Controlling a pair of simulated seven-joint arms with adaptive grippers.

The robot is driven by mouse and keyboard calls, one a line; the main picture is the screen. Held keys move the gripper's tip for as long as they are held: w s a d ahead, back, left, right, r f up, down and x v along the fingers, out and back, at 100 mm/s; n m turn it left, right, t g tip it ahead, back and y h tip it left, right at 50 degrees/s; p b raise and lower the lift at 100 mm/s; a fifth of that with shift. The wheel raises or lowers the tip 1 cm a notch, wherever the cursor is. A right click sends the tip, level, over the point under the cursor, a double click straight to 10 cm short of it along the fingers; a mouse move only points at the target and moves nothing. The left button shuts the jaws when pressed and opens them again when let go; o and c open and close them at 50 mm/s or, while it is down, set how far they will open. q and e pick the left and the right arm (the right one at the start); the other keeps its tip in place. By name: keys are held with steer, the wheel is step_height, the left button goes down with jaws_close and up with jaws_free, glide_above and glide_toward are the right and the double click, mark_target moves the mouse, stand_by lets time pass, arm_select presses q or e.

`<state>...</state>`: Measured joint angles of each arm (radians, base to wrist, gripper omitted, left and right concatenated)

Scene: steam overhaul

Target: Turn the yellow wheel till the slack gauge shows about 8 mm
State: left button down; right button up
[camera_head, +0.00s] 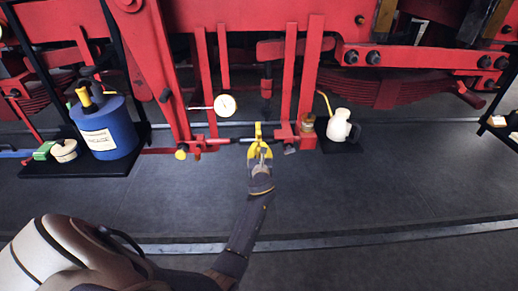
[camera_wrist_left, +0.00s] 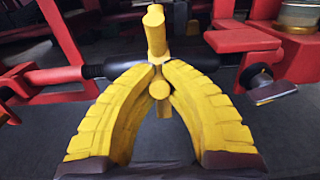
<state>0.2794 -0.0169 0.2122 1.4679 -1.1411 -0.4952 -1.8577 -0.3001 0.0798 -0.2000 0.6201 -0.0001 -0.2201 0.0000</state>
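The yellow wheel (camera_head: 258,130) sits on a dark horizontal rod between red brackets. In the left wrist view the wheel (camera_wrist_left: 154,30) shows as a yellow bar standing upright, with a round knob end lower down between my fingers. My left gripper (camera_head: 260,149) reaches up to it from below. Its yellow fingers (camera_wrist_left: 159,70) close in from both sides, tips against the wheel, which is pinched between them. The slack gauge (camera_head: 225,105) is a round white dial left of the wheel; its reading is too small to make out. My right gripper is not in view.
A blue can (camera_head: 107,128) stands on a black tray at the left. A white oil can (camera_head: 339,126) stands right of the wheel. Red bars (camera_head: 311,70) rise close behind the wheel. The dark floor in front is clear.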

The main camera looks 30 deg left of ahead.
arm_select(q)
steer(key=shift+f, duration=0.15)
stand_by(0.4)
steer(key=shift+f, duration=0.35)
steer(key=shift+f, duration=0.15)
steer(key=shift+f, duration=0.55)
stand_by(0.3)
steer(key=c, duration=1.2)
jaws_free()
steer(key=shift+c, duration=0.2)
